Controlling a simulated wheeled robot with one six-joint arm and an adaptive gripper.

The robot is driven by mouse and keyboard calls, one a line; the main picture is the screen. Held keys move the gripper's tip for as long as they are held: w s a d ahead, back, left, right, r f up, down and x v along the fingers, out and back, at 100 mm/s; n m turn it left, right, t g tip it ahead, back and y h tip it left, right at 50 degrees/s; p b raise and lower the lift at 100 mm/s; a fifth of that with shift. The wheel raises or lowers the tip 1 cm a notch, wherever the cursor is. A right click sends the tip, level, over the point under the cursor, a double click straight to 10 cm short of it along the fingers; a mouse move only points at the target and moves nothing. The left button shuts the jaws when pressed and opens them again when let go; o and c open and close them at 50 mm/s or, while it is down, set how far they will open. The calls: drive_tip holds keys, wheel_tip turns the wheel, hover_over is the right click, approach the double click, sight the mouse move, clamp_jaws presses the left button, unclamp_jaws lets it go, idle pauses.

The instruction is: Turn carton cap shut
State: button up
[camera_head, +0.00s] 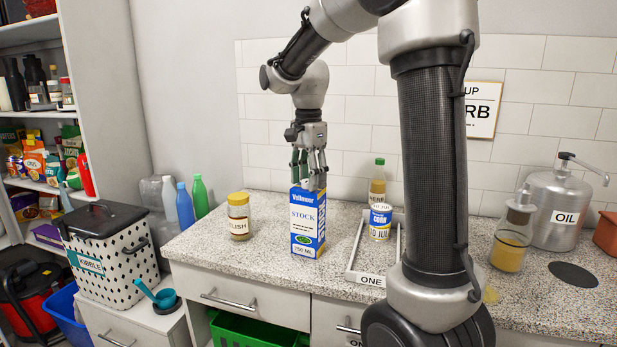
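The carton (305,225) is a blue and white box labelled STOCK, standing upright on the speckled counter. My gripper (311,180) points straight down at the carton's top, with its fingertips right at the upper edge. The cap is hidden behind or between the fingers, so I cannot see how it sits. I cannot tell whether the fingers touch the cap or are closed on it.
A yellow-lidded jar (238,216) stands to the carton's left. An oil dispenser (556,210) stands far right. My arm blocks part of the counter.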

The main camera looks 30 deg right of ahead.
wheel_tip(320, 180, up, 12)
idle(0.6)
idle(0.5)
